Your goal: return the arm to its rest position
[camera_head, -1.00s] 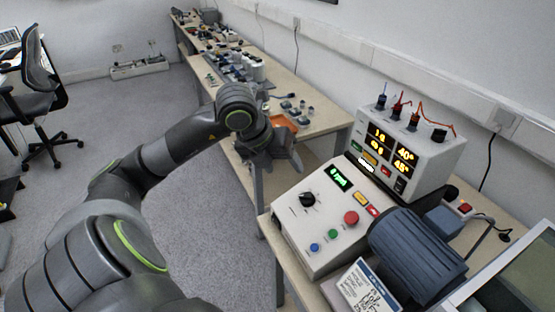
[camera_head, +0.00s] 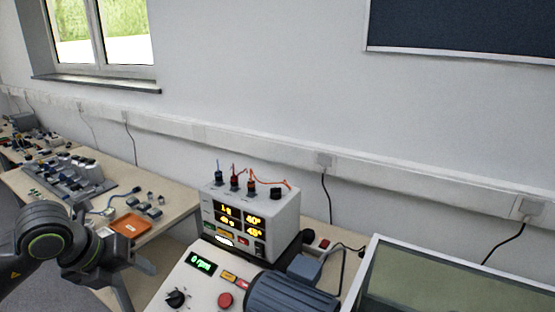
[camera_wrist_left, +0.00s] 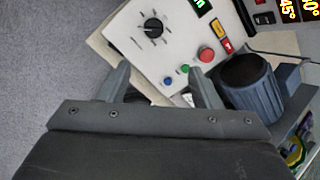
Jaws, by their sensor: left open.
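My left arm (camera_head: 45,245) comes in at the lower left of the head view. Its gripper (camera_head: 137,282) points right and down, left of the control panel (camera_head: 195,285) with its knob and red button. The fingers are apart with nothing between them. In the left wrist view the two fingers of the gripper (camera_wrist_left: 160,82) stand apart in front of the panel (camera_wrist_left: 178,45), over its lower edge. My right gripper is in neither view.
A display box (camera_head: 250,215) with lit readouts and cables stands behind the panel. A ribbed blue motor (camera_head: 290,297) is right of the panel. A bench with an orange tray (camera_head: 130,225) and small parts lies behind the arm. Grey floor (camera_wrist_left: 50,50) shows left of the panel.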

